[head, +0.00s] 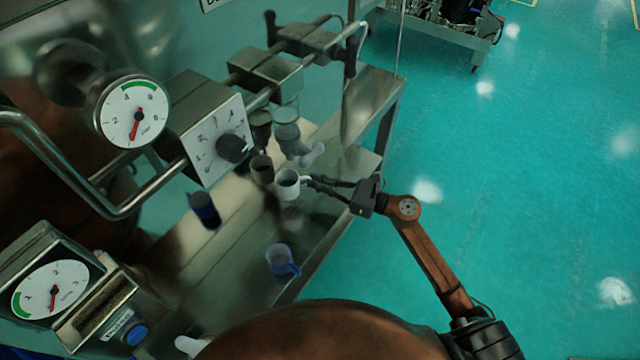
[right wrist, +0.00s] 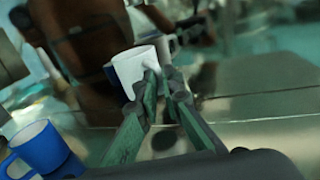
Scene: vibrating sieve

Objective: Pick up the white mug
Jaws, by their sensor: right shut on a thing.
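The white mug (head: 288,185) stands upright over the steel counter in the head view, below the machine's outlet. It also shows in the right wrist view (right wrist: 133,70), straight ahead between the fingertips. My right gripper (head: 308,185) reaches in from the right and is shut on the mug's handle side. Its two dark fingers show in the right wrist view (right wrist: 164,82), touching the mug at the handle. I cannot tell whether the mug's base touches the counter. My left gripper is not in view.
The dial box (head: 210,140), pipes and a gauge (head: 132,112) stand at left. Open teal floor (head: 500,170) lies at right.

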